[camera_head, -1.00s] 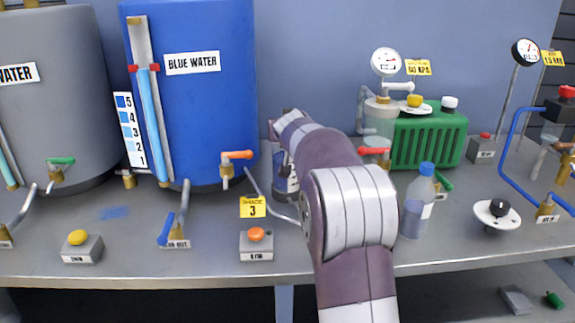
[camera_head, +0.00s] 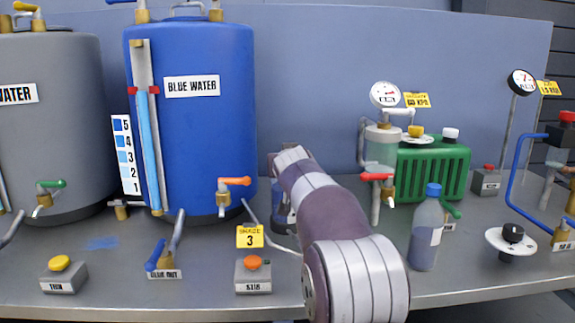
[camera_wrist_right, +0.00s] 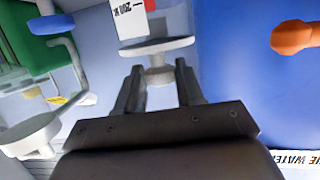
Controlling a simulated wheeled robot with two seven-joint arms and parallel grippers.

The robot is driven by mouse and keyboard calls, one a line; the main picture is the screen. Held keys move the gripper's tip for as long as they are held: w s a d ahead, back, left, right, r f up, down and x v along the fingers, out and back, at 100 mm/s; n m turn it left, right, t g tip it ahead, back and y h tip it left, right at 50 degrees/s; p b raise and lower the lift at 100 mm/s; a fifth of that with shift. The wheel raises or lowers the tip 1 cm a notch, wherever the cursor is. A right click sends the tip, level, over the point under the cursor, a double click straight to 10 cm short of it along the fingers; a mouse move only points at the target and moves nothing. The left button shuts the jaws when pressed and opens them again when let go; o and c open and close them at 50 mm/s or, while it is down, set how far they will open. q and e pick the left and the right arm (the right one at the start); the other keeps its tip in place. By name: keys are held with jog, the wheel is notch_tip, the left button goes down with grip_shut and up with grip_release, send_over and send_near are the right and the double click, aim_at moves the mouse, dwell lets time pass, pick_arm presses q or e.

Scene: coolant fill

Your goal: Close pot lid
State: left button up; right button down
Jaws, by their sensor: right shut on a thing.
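My right arm reaches over the bench in the head view, and its gripper end is mostly hidden there. A pot (camera_head: 280,212), partly hidden behind my arm, stands on the bench right of the blue water tank. In the right wrist view, which is turned over, my right gripper (camera_wrist_right: 158,80) has its two fingers either side of the stem or knob of a pale grey disc, apparently the pot lid (camera_wrist_right: 155,46). The gripper is shut on it. I cannot tell whether the lid touches the pot rim. My left gripper is not in view.
The blue water tank (camera_head: 190,125) with an orange-handled tap (camera_head: 234,182) is close on the left. A clear bottle (camera_head: 426,235) and a green ribbed unit (camera_head: 432,170) stand to the right. A stir button box (camera_head: 253,272) sits at the front.

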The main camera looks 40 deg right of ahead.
jog(key=c, duration=0.7)
grip_release()
jog(key=shift+f, duration=0.25)
jog(key=shift+r, duration=0.1)
jog(key=shift+s+a+r, duration=0.1)
jog(key=shift+s+a, duration=0.1)
jog(key=shift+s, duration=0.05)
jog(key=v, duration=1.2)
jog(key=shift+b, duration=0.35)
